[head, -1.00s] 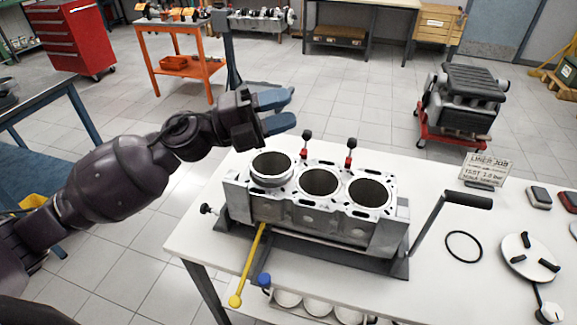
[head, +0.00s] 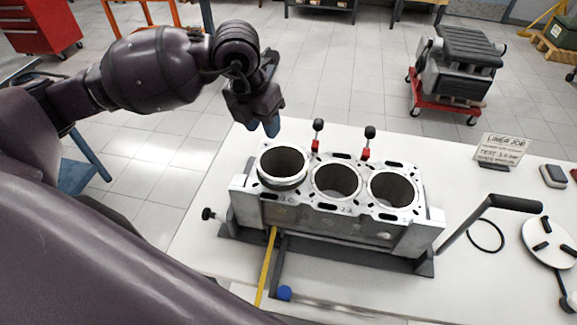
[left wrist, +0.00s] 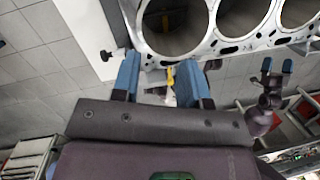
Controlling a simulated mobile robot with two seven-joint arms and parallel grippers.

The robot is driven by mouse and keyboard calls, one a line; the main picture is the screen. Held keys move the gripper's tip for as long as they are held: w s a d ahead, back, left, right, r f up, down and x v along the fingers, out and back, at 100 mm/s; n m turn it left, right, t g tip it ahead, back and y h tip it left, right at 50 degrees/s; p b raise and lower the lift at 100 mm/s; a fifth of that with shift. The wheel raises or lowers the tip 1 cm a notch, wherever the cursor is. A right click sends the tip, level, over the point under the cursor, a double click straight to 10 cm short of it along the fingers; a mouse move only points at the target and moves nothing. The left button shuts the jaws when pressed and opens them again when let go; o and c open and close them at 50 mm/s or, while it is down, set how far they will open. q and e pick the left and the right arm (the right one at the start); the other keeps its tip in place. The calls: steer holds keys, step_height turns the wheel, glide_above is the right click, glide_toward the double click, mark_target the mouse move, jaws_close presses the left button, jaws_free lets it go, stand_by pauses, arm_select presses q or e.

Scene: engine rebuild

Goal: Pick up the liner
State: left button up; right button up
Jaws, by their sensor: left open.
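The liner (head: 282,163) is a grey metal cylinder in the leftmost bore of the engine block (head: 330,223), its rim standing a little above the top face. My left gripper (head: 270,126) is behind and slightly left of the liner in the head view, pointing down, higher than the block and apart from it. Its blue fingers are open and empty. In the left wrist view the open fingers (left wrist: 162,62) show below the block's bores (left wrist: 228,45), with nothing held between them.
Two black-knobbed red clamps (head: 316,137) stand along the block's back edge. A crank handle (head: 513,203) rises at its right, near a black ring (head: 486,235) and a sign (head: 502,149). A yellow bar (head: 266,267) is in front. The white table (head: 220,200) is bare left of the block.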

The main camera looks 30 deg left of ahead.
mark_target(262, 155)
arm_select(q)
steer(key=shift+n+y, duration=0.6)
steer(key=shift+n, duration=0.1)
steer(key=shift+w+a+f+p, duration=0.15)
steer(key=shift+a+f, duration=0.1)
steer(key=shift+f, duration=1.55)
steer(key=shift+w+a+f+p, duration=0.1)
steer(key=shift+a+f, duration=0.1)
steer(key=shift+f, duration=1.6)
steer(key=shift+w+a+f+p, duration=0.15)
steer(key=shift+a+f, duration=0.1)
steer(key=shift+f, duration=1.55)
jaws_close()
